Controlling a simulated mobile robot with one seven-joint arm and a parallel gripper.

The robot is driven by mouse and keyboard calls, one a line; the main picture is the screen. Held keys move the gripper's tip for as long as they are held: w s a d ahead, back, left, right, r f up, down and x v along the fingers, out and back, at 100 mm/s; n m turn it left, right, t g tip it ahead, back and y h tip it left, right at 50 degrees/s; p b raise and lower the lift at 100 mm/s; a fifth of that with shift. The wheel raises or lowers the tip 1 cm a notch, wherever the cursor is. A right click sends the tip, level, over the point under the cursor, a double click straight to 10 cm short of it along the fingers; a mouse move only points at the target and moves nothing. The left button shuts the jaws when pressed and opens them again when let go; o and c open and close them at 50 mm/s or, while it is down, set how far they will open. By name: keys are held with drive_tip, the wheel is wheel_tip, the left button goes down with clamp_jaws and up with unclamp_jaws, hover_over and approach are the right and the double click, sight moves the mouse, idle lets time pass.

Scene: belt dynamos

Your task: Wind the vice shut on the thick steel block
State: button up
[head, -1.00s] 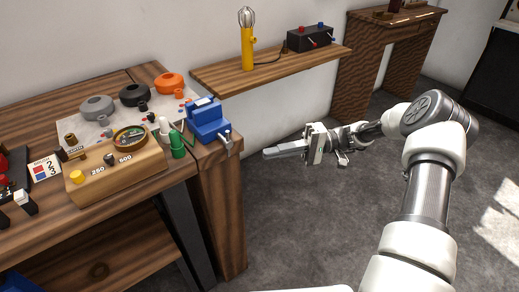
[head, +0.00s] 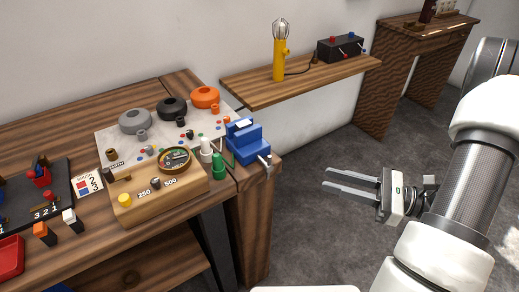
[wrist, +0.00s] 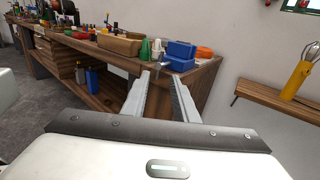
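The blue vice (head: 247,143) is fixed at the right front corner of the bench; it also shows in the wrist view (wrist: 181,50). A grey handle or screw end (head: 267,160) sticks out of its front. A small pale piece (head: 242,124) shows at the top of the vice; I cannot tell whether it is the thick steel block or how tightly the jaws sit. My gripper (head: 327,179) is open and empty, in the air right of the vice and apart from it. In the wrist view its two fingers (wrist: 160,78) point toward the vice.
Green and white cones (head: 218,165) and a wooden meter box (head: 160,194) stand just left of the vice. A wall shelf (head: 300,78) behind holds a yellow lamp (head: 280,62) and a black box (head: 340,47). The floor right of the bench is clear.

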drive_tip(key=m, duration=0.1)
drive_tip(key=b, duration=0.1)
approach(269, 165)
drive_tip(key=shift+t, duration=0.3)
drive_tip(key=x, duration=1)
drive_tip(key=shift+w+r, duration=0.1)
drive_tip(key=shift+r, duration=0.2)
clamp_jaws()
